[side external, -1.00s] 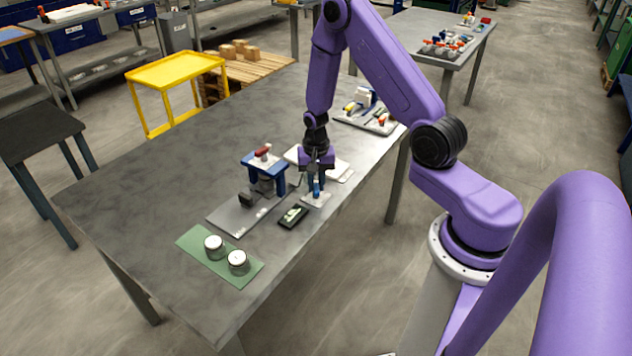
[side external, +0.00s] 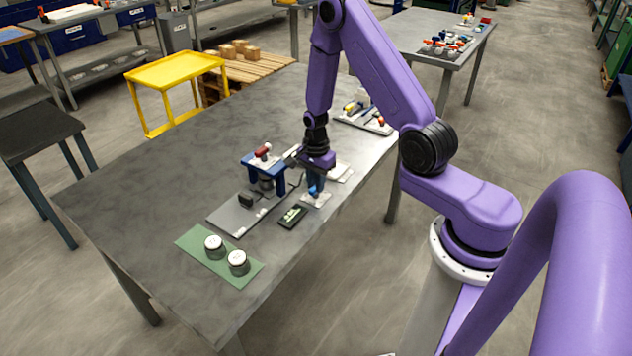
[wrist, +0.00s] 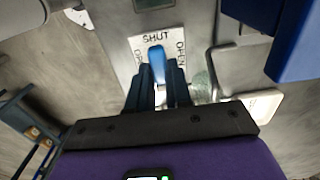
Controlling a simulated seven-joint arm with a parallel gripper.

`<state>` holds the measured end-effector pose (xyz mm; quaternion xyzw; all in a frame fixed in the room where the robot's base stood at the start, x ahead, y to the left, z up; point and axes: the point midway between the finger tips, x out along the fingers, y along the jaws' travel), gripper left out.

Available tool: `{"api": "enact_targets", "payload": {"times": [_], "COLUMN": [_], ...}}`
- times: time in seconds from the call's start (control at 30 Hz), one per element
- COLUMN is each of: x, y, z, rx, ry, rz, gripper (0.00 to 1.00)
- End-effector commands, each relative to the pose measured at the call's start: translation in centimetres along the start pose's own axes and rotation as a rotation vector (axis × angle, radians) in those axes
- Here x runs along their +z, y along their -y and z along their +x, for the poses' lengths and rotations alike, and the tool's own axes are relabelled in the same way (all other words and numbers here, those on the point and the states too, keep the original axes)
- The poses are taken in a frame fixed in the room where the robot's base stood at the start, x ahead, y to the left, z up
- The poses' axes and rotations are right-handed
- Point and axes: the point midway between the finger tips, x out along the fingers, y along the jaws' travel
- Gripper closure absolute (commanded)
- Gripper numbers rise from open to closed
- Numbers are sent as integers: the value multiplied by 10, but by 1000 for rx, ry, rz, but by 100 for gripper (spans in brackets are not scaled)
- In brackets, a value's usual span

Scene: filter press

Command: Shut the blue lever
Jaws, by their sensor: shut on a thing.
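The blue lever (wrist: 157,62) stands on a white label plate (wrist: 138,44) in the wrist view. The plate reads SHUT above the lever and OPEN at its left and right. The lever's visible part lines up with the word SHUT; its lower part is hidden between my fingers. My gripper (wrist: 158,92) is shut on the lever, one dark blue finger on each side. In the side view my gripper (side external: 316,181) is low over the table's right part, with the lever (side external: 313,191) at its fingertips.
A blue stand (side external: 281,180) with a red handle (side external: 262,151) is close left of my gripper. A black device (side external: 293,216) lies in front. A green mat (side external: 213,259) holds two jars. The table's left side (side external: 140,185) is clear.

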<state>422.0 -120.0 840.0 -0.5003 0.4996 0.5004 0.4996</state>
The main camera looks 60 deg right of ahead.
Motion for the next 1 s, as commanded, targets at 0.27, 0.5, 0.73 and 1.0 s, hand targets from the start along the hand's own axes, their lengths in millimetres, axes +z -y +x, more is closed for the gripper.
{"api": "enact_targets", "payload": {"times": [0.27,0.5,0.73,1.0], "x": [1,1,1,0], "y": [0,0,0,1], "z": [0,0,0,-5], "rx": [2,2,1,-1], "ry": [1,1,0,0], "rz": [19,19,18,17], "gripper": [100,100,55,55]}}
